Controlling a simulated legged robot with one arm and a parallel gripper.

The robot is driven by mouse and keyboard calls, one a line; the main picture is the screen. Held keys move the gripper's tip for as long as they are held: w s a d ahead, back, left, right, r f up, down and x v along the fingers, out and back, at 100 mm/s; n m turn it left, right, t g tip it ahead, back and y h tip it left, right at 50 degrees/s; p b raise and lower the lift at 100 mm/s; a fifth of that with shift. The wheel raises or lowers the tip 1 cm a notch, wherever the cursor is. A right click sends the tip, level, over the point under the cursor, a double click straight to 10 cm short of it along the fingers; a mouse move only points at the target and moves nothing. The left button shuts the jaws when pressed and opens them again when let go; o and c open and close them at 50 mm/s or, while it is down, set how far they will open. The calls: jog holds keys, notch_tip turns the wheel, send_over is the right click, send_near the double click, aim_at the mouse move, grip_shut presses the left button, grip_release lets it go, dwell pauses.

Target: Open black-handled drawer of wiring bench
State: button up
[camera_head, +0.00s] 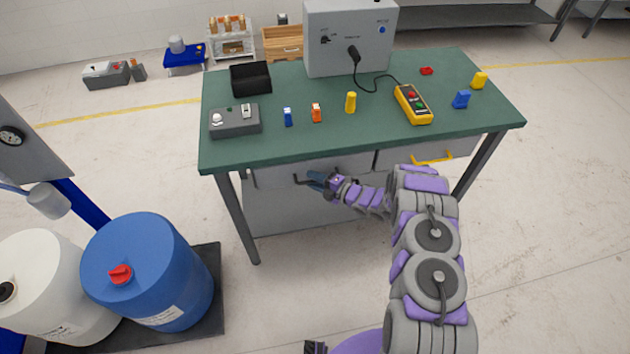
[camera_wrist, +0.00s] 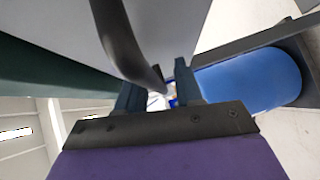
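The wiring bench (camera_head: 300,138) has a green top and two grey drawers under its front edge. The left drawer (camera_head: 272,176) bears a black handle (camera_head: 299,180), partly hidden by my gripper. The drawer looks closed or nearly so; I cannot tell exactly. My gripper (camera_head: 312,180) is at this handle, reaching in from the right. In the wrist view the curved black handle (camera_wrist: 125,45) runs down to the space between my fingers (camera_wrist: 158,88). The fingers stand apart, and I cannot see both touching the handle.
The right drawer has a yellow handle (camera_head: 432,158). A blue drum (camera_head: 150,265) and a white drum (camera_head: 45,285) stand on a black tray at the left. A bench leg (camera_head: 237,218) stands left of my gripper. The floor before the bench is clear.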

jog(key=shift+d, duration=0.35)
jog(key=c, duration=0.4)
grip_shut()
jog(key=shift+s, duration=0.15)
